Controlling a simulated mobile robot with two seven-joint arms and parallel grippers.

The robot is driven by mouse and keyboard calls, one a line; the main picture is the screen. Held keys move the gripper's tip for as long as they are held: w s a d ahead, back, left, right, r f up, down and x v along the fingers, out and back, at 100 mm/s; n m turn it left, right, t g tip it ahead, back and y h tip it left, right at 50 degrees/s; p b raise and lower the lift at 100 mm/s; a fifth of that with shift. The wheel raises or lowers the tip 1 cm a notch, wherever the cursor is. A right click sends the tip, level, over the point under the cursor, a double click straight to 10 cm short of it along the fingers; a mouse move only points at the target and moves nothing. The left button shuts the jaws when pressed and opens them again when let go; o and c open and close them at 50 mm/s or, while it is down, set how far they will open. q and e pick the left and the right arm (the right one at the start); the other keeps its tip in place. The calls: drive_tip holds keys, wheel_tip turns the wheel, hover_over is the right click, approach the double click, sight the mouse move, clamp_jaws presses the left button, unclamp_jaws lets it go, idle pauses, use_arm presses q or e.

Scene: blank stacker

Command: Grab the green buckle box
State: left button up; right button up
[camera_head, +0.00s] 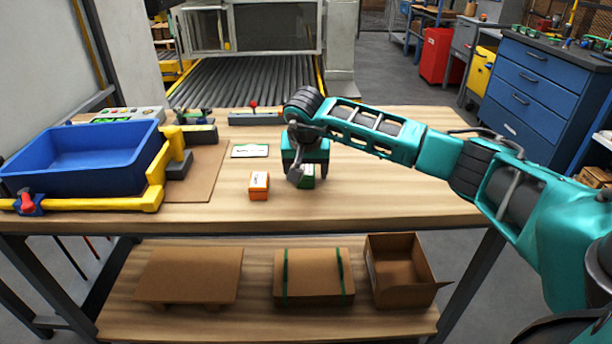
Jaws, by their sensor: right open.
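The green buckle box (308,170) is a small box with a green front and a pale top on the wooden table. It is partly hidden by my right gripper. My right gripper (305,181) points down at it from above, with one finger at the box's left side and the other at its right. It is open; whether the fingers touch the box I cannot tell. My left gripper is not in view.
A small orange box (259,186) stands just left of my right gripper. A green-and-white card (250,151) lies behind it. A blue bin (90,153) sits in a yellow frame at left. The table's right part is clear below my arm.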

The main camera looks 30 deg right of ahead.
drive_tip(key=shift+c, duration=0.3)
drive_tip(key=c, duration=1.1)
